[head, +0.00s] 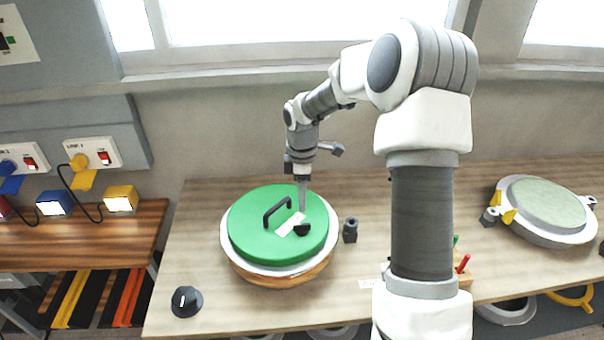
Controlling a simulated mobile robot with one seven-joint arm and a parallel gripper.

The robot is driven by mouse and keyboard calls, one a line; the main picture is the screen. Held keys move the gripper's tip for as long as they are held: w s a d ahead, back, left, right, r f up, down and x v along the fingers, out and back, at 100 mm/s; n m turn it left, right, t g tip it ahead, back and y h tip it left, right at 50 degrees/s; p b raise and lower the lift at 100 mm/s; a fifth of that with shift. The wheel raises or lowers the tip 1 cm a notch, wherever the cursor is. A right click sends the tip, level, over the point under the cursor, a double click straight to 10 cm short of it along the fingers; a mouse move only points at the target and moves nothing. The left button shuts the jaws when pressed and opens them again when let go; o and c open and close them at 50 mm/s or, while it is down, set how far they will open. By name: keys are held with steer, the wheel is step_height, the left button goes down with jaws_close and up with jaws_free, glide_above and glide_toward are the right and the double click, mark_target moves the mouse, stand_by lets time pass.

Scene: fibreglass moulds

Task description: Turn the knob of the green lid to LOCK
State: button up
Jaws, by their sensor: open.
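The round green lid (255,238) sits on a white-rimmed round mould (275,269) on the wooden bench. A dark arched handle (277,212) stands on the lid. The lid's small black knob (302,230) is on the right part of the top, next to a white label (289,224). The label's writing is too small to read, and I cannot tell where the knob points. My gripper (302,207) points down over the right back part of the lid, just behind the knob in the picture. It is open and holds nothing visible. The gap between fingertips and knob is unclear.
A black dial knob (187,301) lies at the bench's front left. A dark fitting (350,230) stands right of the mould. A second mould with a pale lid (545,205) is at the far right. My arm hides part of a wooden block with coloured tools (463,268).

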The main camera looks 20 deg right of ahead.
step_height(320, 180, up, 8)
stand_by(0.4)
